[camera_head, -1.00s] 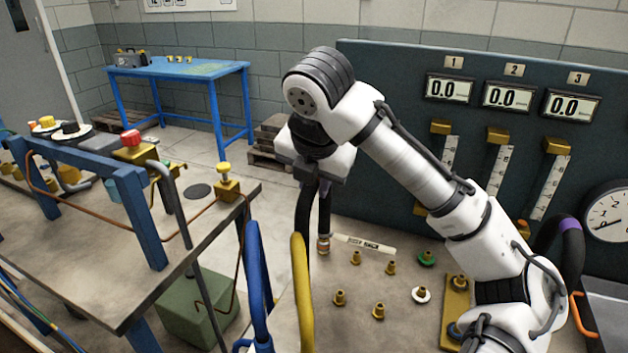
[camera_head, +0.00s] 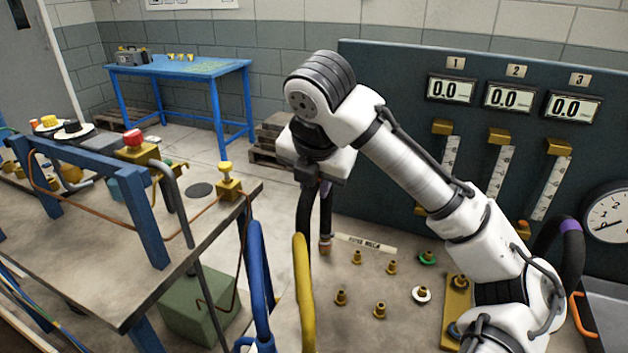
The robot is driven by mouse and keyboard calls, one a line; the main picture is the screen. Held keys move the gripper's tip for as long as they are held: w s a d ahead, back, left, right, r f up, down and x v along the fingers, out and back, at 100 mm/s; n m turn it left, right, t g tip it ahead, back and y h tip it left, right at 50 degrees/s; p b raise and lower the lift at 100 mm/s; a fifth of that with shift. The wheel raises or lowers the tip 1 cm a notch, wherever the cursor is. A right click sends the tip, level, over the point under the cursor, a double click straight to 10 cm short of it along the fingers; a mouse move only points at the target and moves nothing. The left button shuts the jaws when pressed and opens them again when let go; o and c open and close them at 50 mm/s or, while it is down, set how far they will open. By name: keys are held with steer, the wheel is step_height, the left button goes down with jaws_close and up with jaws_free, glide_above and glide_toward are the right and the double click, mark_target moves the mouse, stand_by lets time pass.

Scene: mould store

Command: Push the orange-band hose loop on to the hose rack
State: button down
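My gripper (camera_head: 320,180) is at the top of a black hose loop (camera_head: 304,225) at the back left of the grey bench. Its fingers are largely hidden behind the wrist, so I cannot tell whether they are shut on the hose. Two hose strands hang below the gripper; the right one ends in a copper-orange collar (camera_head: 325,246) at the bench top. A small purple patch shows just under the gripper. The strip label (camera_head: 365,244) beside the collar is too blurred to read surely. I cannot make out which part is the hose rack.
Several brass fittings (camera_head: 380,310) stand on the bench, with green (camera_head: 427,258) and white (camera_head: 421,295) collared ones. Blue (camera_head: 258,285) and yellow (camera_head: 303,290) hoses rise in front. A purple-banded black hose (camera_head: 570,240) stands right, by the gauge panel (camera_head: 390,110).

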steer(key=c, duration=1.1)
jaws_free()
steer(key=shift+d+f, duration=0.1)
steer(key=shift+s, duration=0.1)
steer(key=v, duration=1.4)
steer(key=shift+f, duration=0.1)
